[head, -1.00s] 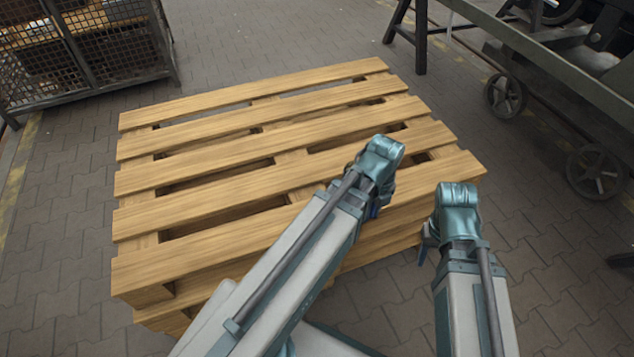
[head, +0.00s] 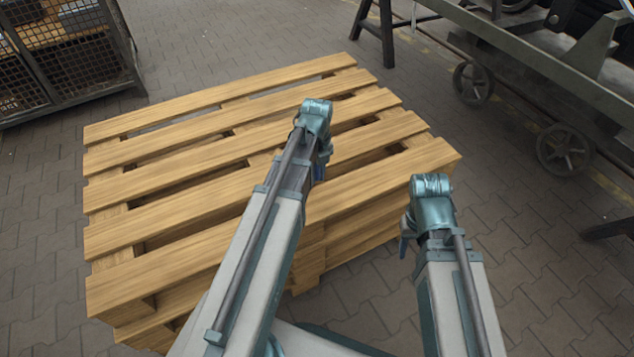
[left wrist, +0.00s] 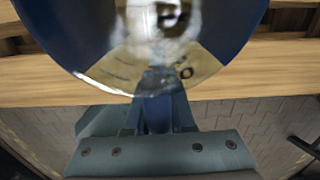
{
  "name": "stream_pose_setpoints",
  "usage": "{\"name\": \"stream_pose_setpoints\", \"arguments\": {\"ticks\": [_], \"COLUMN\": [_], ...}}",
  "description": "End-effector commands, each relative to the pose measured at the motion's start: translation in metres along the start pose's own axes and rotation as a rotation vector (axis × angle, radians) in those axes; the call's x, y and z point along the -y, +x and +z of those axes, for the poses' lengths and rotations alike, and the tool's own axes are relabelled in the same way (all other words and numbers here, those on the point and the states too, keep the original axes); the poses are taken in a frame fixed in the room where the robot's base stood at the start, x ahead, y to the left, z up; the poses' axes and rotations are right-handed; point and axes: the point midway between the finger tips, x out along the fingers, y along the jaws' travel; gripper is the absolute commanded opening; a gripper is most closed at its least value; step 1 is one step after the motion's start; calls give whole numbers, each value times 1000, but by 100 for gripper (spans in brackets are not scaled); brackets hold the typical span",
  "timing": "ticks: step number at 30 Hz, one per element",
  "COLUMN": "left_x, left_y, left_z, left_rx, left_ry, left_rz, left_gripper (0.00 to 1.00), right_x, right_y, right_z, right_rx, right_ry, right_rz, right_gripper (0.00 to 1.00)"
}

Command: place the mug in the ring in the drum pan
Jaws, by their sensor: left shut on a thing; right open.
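A round, shiny, see-through thing, which I take to be the mug (left wrist: 160,50), fills the upper middle of the left wrist view, very close to the camera. Dark blue patches and pale tan show in or through it, and its lower edge is bright. My left gripper (head: 319,172) is shut on it, above the pallet in the head view. There my wrist hides the fingers and the mug. My right gripper (head: 404,246) is open, beside the pallet's right front corner. Its fingers are mostly hidden behind its wrist. I see no drum pan or ring in these views.
A stacked wooden pallet (head: 165,197) with gaps between its slats has a bare top. A wire-mesh crate (head: 75,65) stands at the back left. A grey wheeled cart (head: 540,85) and a dark trestle leg (head: 386,35) stand at the right. Paved floor lies between.

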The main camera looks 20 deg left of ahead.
Motion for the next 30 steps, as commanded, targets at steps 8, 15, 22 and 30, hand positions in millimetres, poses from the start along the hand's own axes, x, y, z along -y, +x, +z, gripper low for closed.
{"name": "stream_pose_setpoints", "arguments": {"ticks": [8, 15, 22, 30], "left_x": [0, 0, 0, 0], "left_y": [34, 32, 35, 35], "left_z": [0, 0, 0, 0], "left_rx": [0, 0, 0, 0], "left_ry": [0, 0, 0, 0], "left_rz": [0, 0, 0, 0], "left_gripper": [0, 0, 29, 52], "right_x": [2, 2, 2, 2], "right_y": [34, 32, 35, 34], "right_z": [-2, -2, -2, -2], "right_rx": [0, 0, 0, 0], "right_ry": [-2, -2, -2, -2], "right_rz": [5, 6, 6, 6], "right_gripper": [50, 50, 50, 50]}}
